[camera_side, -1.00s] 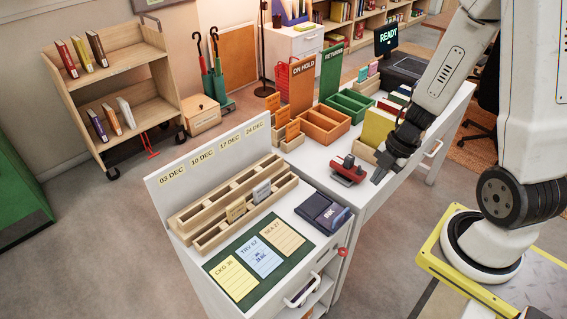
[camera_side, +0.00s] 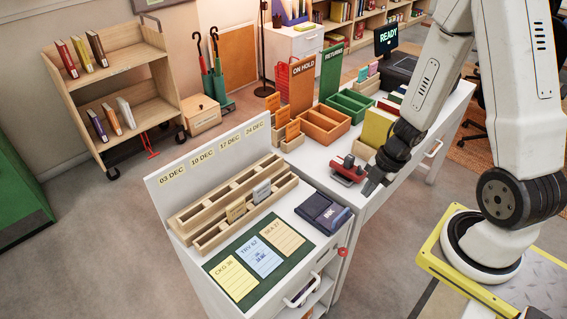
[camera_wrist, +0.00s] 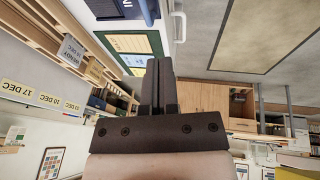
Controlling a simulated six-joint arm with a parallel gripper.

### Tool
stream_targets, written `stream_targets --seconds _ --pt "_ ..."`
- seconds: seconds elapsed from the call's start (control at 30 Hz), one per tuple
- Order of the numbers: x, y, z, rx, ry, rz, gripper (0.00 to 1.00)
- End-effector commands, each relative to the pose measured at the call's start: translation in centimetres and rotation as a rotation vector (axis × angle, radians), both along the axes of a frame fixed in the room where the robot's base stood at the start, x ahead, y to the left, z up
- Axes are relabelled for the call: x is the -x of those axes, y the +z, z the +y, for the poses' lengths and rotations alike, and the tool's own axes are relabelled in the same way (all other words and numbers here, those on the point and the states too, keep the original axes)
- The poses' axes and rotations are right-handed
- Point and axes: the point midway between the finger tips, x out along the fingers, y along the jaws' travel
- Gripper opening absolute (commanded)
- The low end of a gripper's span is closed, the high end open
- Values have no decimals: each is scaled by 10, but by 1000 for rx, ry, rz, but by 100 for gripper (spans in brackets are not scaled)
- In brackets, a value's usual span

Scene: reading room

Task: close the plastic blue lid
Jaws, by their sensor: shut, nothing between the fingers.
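The ink pad box (camera_side: 314,206) sits on the white desk top near its right edge. Its blue lid (camera_side: 334,219), marked INK, leans out on the right side of the dark pad and appears open. Part of the box also shows at the top of the wrist view (camera_wrist: 126,9), cut off by the frame edge. My gripper (camera_side: 369,191) is shut and empty, to the right of and above the lid, apart from it. Its closed fingers show in the middle of the wrist view (camera_wrist: 160,78).
A red stamp or stapler-like tool (camera_side: 349,170) stands close behind my gripper. A green mat (camera_side: 238,247) with cards lies in front of the ink pad. A wooden date rack (camera_side: 220,212) stands to the left. A red knob (camera_side: 342,252) sticks out at the desk's side.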

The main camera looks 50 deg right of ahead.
Motion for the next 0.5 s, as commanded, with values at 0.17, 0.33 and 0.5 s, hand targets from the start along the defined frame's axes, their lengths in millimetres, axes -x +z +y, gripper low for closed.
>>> stream_targets --seconds 0.17,0.33,0.5 --pt "-2 -12 4 -1 0 4 0" --pt "-4 -22 7 -1 0 2 0" --pt "-6 -33 11 1 0 4 0"
